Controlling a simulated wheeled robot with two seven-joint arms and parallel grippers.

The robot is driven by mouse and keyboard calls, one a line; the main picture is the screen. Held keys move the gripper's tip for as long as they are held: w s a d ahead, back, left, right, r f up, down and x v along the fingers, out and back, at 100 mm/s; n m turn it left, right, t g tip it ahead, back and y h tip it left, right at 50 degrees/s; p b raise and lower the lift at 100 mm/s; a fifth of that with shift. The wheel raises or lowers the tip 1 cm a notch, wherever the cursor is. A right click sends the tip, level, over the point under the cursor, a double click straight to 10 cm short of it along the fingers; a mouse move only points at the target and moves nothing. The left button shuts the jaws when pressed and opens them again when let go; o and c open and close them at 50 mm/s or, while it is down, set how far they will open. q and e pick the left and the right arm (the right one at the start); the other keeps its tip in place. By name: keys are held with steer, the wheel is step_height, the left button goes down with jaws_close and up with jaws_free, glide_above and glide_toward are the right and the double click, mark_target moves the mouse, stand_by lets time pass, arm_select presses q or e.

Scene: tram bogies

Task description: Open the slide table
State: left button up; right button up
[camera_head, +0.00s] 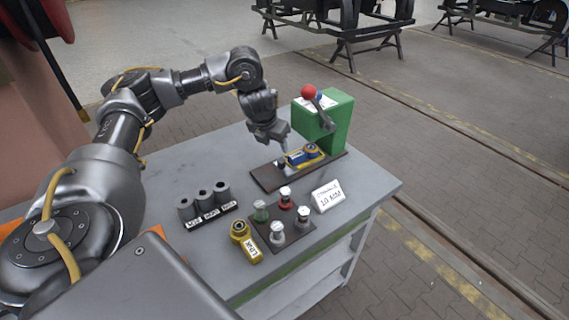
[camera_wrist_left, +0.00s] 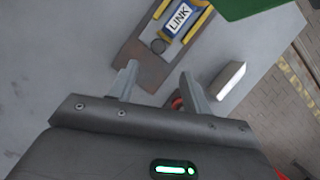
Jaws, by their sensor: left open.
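The slide table is a dark brown base plate (camera_head: 266,179) with a blue and yellow carriage (camera_head: 302,157), in front of a green press (camera_head: 338,120) with a red-ball lever (camera_head: 309,92). My left gripper (camera_head: 281,147) is above the plate's left part, beside the carriage. Its fingers are apart with nothing between them in the wrist view (camera_wrist_left: 158,72). My right gripper is not in view.
A rack of grey sockets (camera_head: 207,201), a yellow "LINK" part (camera_head: 245,241), a dark plate with several pins (camera_head: 291,238) and a white sign (camera_head: 328,196) stand on the grey bench (camera_head: 370,185). The bench top left of the slide base is clear.

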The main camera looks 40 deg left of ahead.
mark_target(280, 161)
arm_select(q)
steer(key=b+x, duration=0.2)
steer(key=x, duration=0.6)
steer(key=shift+s+a+f+b, duration=0.1)
steer(key=shift+a+f+b, duration=0.1)
steer(key=shift+b, duration=0.2)
steer(key=shift+w+f, duration=0.2)
steer(key=shift+f, duration=0.1)
steer(key=shift+p+x, duration=0.3)
steer(key=shift+x, duration=0.55)
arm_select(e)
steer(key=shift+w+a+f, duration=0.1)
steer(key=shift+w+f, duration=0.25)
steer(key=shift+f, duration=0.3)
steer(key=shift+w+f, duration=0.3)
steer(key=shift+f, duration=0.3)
arm_select(q)
jaws_close()
steer(key=shift+s+a, duration=0.1)
